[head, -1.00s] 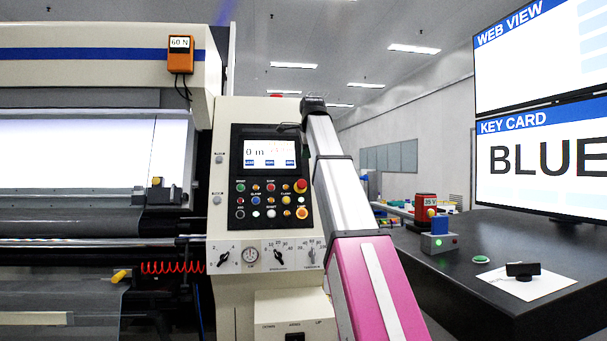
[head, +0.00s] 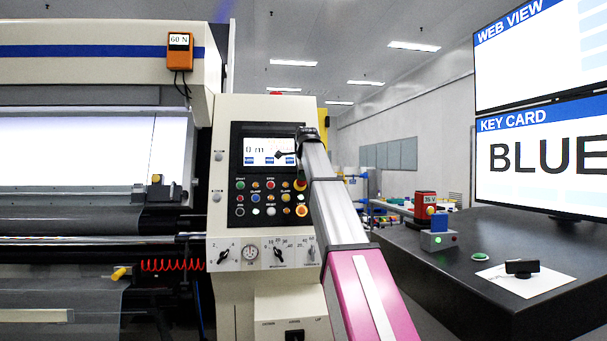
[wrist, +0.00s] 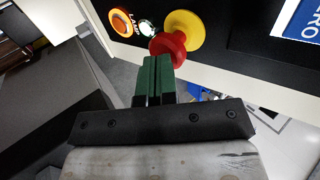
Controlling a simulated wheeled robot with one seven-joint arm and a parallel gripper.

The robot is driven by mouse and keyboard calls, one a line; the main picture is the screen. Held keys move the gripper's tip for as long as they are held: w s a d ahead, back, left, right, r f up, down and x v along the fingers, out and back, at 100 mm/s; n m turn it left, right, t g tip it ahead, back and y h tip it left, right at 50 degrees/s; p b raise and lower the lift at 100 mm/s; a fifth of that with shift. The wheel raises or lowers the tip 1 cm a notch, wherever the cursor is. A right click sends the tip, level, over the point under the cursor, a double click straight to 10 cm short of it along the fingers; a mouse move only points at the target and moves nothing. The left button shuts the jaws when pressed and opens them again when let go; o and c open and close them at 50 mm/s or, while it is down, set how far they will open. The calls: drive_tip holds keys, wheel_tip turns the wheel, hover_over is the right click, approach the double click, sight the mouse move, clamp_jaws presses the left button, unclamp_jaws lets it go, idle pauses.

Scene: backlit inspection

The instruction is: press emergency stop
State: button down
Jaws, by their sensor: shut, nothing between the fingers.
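The emergency stop is a red mushroom head on a yellow collar. In the head view the emergency stop (head: 301,185) is at the right side of the black control panel (head: 246,222), partly covered by my arm. In the wrist view the emergency stop (wrist: 170,46) is at the top centre, just beyond my fingertips. My gripper (wrist: 153,62) has its green fingers together with nothing between them. The fingertips overlap the lower left edge of the red head in that view; I cannot tell whether they touch. In the head view my gripper (head: 284,154) is small and dark, in front of the screen.
An orange lamp button (wrist: 122,22) and a pale round button (wrist: 146,28) sit beside the stop. Several coloured buttons and a screen (head: 262,151) fill the panel. Knobs (head: 279,254) lie below. A dark table (head: 455,270) stands at the right.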

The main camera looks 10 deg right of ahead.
drive_tip(key=shift+w, duration=0.1)
drive_tip(key=shift+w+f, duration=0.2)
drive_tip(key=shift+w, duration=0.25)
drive_tip(key=shift+w+f, duration=0.2)
drive_tip(key=shift+w, duration=0.25)
drive_tip(key=shift+s+r, duration=0.15)
drive_tip(key=shift+s, duration=0.15)
drive_tip(key=s+f+v, duration=0.1)
drive_tip(key=s+v, duration=0.1)
drive_tip(key=v, duration=1.1)
